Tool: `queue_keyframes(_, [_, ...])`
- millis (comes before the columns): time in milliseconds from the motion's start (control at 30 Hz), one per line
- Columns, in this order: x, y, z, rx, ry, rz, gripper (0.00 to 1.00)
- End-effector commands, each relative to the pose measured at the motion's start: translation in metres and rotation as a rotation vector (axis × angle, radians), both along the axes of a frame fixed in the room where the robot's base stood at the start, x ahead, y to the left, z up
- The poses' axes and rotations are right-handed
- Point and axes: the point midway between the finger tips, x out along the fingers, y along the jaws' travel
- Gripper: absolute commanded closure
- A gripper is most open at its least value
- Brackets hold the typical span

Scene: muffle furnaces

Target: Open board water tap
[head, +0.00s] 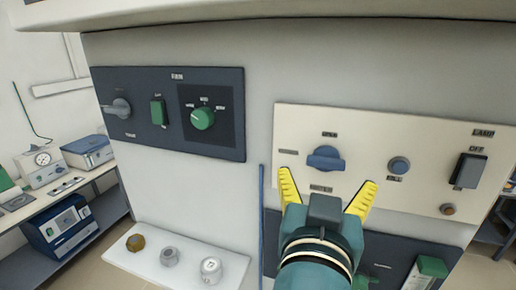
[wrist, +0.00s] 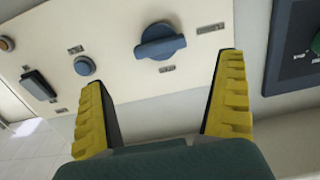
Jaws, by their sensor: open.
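A blue knob with a raised grip bar (head: 326,158) sits on the cream panel (head: 300,122), with small labels above and below it. The upper label seems to read OPEN; the lower one is too small to read. The bar lies roughly level. No label clearly says water. My gripper (head: 328,177) is open and empty, its yellow fingers pointing at the panel just below the knob. In the wrist view the knob (wrist: 160,42) appears beyond the gap between the fingertips (wrist: 163,72), apart from them.
The cream panel also carries a round blue button (head: 399,166), a dark switch (head: 468,170) and a small brown button (head: 447,209). A dark panel (head: 165,140) with a lever, green switch and green dial is at left. A white shelf (head: 190,262) holds small round pieces.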

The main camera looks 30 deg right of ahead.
Motion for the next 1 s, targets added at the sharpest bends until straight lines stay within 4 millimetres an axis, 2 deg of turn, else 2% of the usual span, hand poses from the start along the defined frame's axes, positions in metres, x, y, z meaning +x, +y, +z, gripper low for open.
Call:
queue_keyframes(100, [0.019,-0.023,0.004,-0.001,0.004,-0.003,0.00])
queue_keyframes(300, [0.043,-0.048,0.002,-0.001,0.002,0.000,0.00])
queue_keyframes(433, [0.049,-0.055,0.001,0.000,0.000,0.001,0.00])
queue_keyframes(667, [0.050,-0.055,-0.001,-0.001,-0.001,0.002,0.00])
queue_keyframes(1000, [0.050,-0.055,0.000,-0.001,-0.001,0.002,0.63])
